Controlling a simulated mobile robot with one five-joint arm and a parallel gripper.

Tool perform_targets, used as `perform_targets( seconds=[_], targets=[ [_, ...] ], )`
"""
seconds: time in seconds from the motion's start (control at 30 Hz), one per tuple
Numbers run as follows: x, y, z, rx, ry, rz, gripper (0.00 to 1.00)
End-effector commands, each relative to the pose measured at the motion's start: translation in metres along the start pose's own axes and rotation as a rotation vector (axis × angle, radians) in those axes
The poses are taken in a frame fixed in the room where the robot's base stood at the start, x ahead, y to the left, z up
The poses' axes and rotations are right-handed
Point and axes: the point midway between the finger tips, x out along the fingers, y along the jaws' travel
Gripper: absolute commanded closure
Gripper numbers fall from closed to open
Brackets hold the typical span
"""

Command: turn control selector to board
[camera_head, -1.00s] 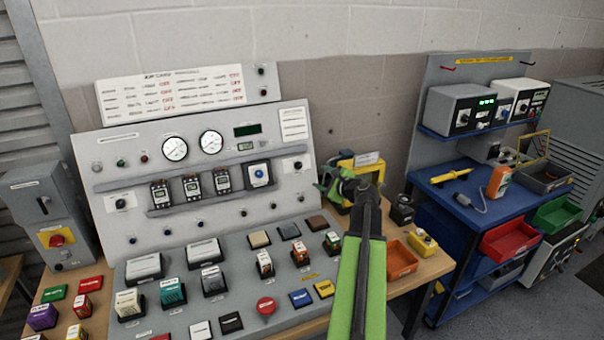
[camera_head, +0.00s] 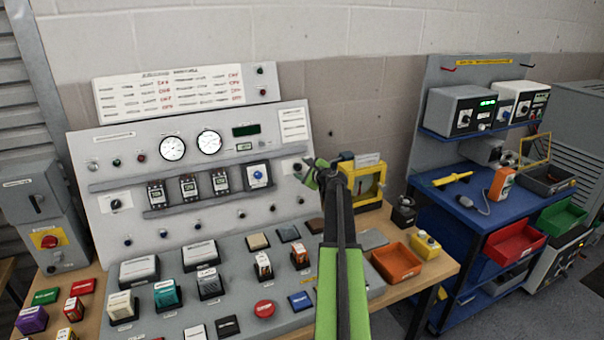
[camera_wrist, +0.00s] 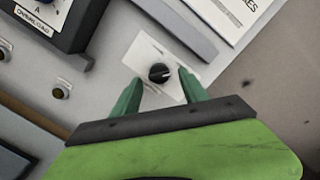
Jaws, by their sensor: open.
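A small black rotary knob (camera_wrist: 159,73) on a white plate sits between and just beyond my fingertips in the wrist view. Its pointer mark is visible, but no label on it is readable, so I cannot confirm that it is the control selector. In the head view, this knob (camera_head: 297,166) is at the right side of the grey panel, partly covered by my gripper. My gripper (camera_wrist: 160,77) is open, one green finger on each side of the knob, apparently not touching it. In the head view, my gripper (camera_head: 307,173) is close to the panel face.
A similar knob (camera_head: 115,204) is on the panel's left. A breaker with a blue dial (camera_head: 258,175) is left of my gripper. A yellow frame (camera_head: 364,182) stands right of the panel, with an orange tray (camera_head: 397,263) in front. A sloped desk with several blocks lies below.

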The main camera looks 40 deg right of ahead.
Motion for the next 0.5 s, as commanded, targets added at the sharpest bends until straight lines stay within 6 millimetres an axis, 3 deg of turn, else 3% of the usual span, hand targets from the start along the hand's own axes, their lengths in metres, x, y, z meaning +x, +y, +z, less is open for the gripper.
perform_targets(
  seconds=[0.1, 0.37, 0.5],
  targets=[
    [0.0084, 0.0005, 0.0003, -0.001, 0.000, 0.001, 0.49],
    [0.0086, 0.0005, 0.0011, -0.001, 0.000, 0.001, 0.49],
    [0.0085, 0.0006, 0.0012, -0.001, -0.001, 0.001, 0.67]
  ],
)
